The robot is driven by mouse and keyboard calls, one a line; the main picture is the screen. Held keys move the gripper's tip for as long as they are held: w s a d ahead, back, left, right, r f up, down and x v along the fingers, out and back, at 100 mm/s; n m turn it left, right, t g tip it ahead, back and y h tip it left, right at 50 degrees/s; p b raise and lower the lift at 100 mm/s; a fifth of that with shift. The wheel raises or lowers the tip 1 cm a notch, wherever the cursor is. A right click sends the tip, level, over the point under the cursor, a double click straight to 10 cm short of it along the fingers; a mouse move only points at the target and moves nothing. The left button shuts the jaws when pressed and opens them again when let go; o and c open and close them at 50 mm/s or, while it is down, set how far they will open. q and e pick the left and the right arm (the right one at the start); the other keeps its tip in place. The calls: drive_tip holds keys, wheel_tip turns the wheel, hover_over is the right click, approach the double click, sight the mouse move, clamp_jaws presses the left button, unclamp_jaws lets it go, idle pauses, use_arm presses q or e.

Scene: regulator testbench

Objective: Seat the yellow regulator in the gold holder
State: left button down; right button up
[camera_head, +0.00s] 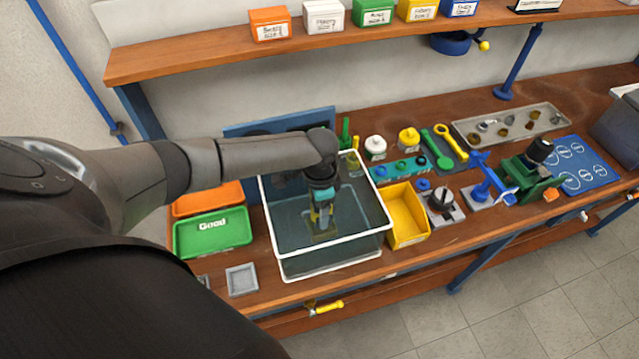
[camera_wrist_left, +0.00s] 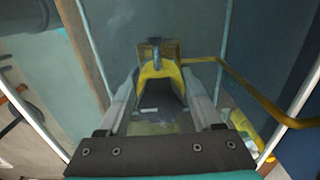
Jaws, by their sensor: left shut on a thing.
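My left gripper (camera_head: 322,205) reaches down into the clear, white-rimmed tank (camera_head: 335,271). It is shut on the yellow regulator (camera_wrist_left: 158,72), which sits between the two fingers in the left wrist view. The gold holder (camera_wrist_left: 174,45) appears just beyond the regulator, and a gold bar (camera_wrist_left: 262,102) runs from there to the right. The regulator and holder overlap in this view, so I cannot tell whether the regulator is seated or only close to it. In the head view, the gripper hides most of both. My right gripper is not in view.
The tank walls surround the gripper closely. A yellow bin (camera_head: 408,232) stands right of the tank, and green (camera_head: 213,248) and orange (camera_head: 207,199) trays stand left. Tools and small fixtures fill the bench to the right. A shelf (camera_head: 300,48) runs above the back.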

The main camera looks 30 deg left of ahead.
use_arm(q)
drive_tip(key=shift+f+b, duration=0.6)
drive_tip(key=shift+f, duration=0.8)
idle(0.9)
drive_tip(key=shift+f, duration=0.15)
idle(0.7)
drive_tip(key=shift+c, duration=2.1)
unclamp_jaws()
drive_tip(key=o, duration=0.4)
drive_tip(key=shift+f, duration=0.1)
